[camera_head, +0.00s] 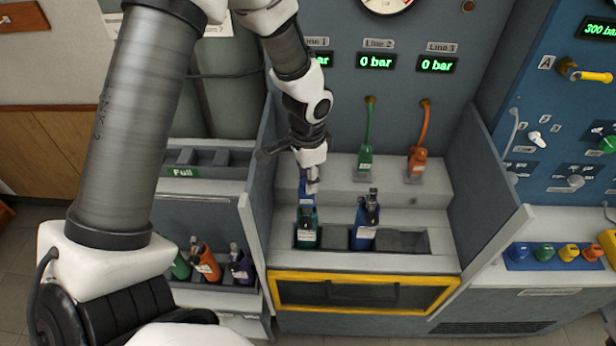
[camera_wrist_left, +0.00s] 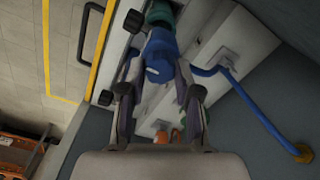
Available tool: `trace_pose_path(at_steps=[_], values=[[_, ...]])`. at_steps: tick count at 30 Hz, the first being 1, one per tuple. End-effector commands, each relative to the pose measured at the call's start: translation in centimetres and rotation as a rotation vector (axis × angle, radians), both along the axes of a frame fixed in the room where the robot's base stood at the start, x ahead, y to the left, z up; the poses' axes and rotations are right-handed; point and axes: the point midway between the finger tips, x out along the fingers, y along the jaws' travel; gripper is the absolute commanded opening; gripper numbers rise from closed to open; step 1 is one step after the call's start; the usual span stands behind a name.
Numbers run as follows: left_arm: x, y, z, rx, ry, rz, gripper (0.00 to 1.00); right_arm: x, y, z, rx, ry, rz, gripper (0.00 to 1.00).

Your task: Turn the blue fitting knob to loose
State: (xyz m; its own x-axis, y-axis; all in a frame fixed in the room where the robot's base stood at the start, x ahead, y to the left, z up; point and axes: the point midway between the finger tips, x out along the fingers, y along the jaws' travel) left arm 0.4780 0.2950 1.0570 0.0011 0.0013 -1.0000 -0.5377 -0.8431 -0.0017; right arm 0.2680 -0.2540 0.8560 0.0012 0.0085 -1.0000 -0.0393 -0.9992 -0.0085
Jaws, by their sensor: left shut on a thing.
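In the left wrist view the blue fitting (camera_wrist_left: 160,58) sits between my two fingers. My left gripper (camera_head: 312,183) reaches down from above and is shut on the blue fitting, covering part of it. It also shows in the left wrist view (camera_wrist_left: 158,85). A blue hose (camera_wrist_left: 255,108) runs to a brass connector. I cannot tell the knob's setting. My right gripper is not in view.
The dark green bottle (camera_head: 307,232) and a blue bottle (camera_head: 364,225) stand in the front rack, with an empty slot at right. Green (camera_head: 365,162) and orange (camera_head: 417,160) fittings stand to the right. Side walls (camera_head: 490,190) bound the bench. Line 2 and Line 3 read 0 bar.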

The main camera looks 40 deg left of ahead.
Motion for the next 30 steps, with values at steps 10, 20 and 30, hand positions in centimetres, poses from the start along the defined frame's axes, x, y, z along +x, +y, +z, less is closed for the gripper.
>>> trace_pose_path(at_steps=[10,20,30], values=[[-0.2,0.0,-0.2,-0.001,0.006,0.006,0.0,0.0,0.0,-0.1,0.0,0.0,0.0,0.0],[-0.1,0.0,-0.1,-0.001,0.003,0.005,0.59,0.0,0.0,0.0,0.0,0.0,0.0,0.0],[0.1,0.0,3.0,-0.001,-0.003,0.006,0.59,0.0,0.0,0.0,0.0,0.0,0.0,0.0]])
